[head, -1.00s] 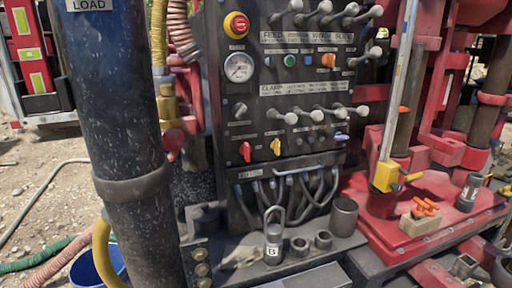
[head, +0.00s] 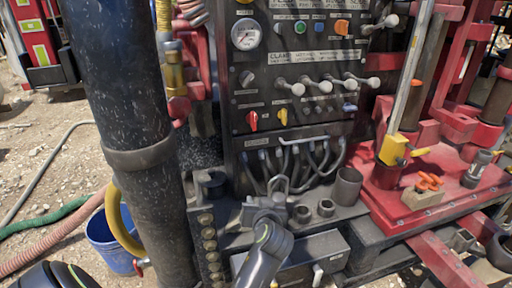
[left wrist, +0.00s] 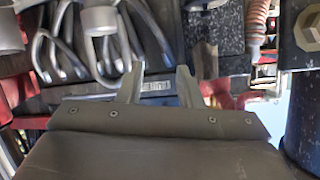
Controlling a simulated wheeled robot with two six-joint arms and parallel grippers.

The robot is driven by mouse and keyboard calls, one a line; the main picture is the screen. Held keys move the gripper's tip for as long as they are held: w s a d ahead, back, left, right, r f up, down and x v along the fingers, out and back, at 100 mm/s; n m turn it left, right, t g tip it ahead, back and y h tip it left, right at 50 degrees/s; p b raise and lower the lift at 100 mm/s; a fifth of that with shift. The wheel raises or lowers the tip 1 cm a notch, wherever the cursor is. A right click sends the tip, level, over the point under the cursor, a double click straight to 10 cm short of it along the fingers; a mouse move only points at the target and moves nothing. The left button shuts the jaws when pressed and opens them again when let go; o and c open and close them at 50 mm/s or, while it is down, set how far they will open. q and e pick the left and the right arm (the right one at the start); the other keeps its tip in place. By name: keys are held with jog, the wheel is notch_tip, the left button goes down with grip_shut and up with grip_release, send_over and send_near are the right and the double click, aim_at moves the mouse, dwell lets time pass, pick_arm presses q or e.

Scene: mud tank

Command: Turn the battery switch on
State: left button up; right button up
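The black control panel (head: 300,105) stands in the middle of the head view. A red knob (head: 252,121) and a yellow knob (head: 282,116) sit low on its left side. Their labels are too small to read, so which is the battery switch is not certain; the red knob is likely. My left gripper (head: 264,207) is below the red knob, in front of the hoses and over the ledge. In the left wrist view its two fingers (left wrist: 160,67) are apart with nothing between them. My right gripper is not in view.
A grey cup (head: 346,186) and small sockets stand on the ledge by my gripper. A thick dark column (head: 125,130) is left of the panel. A blue bucket (head: 108,240) stands on the ground at left.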

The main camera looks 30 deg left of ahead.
pick_arm(q)
jog(key=w+d+r+n+t+y, duration=0.1)
jog(key=w+r+n+y, duration=0.1)
jog(key=r, duration=0.7)
jog(key=w+d+r+n+t+y, duration=0.1)
jog(key=w+r+n+y, duration=0.1)
jog(key=r, duration=0.6)
jog(key=p, duration=0.6)
send_near(255, 117)
jog(key=x, duration=0.7)
jog(key=shift+w+r, duration=0.1)
jog(key=shift+r, duration=0.1)
jog(key=shift+x, duration=0.85)
jog(key=shift+a+f, duration=0.1)
jog(key=shift+c, duration=0.4)
grip_shut()
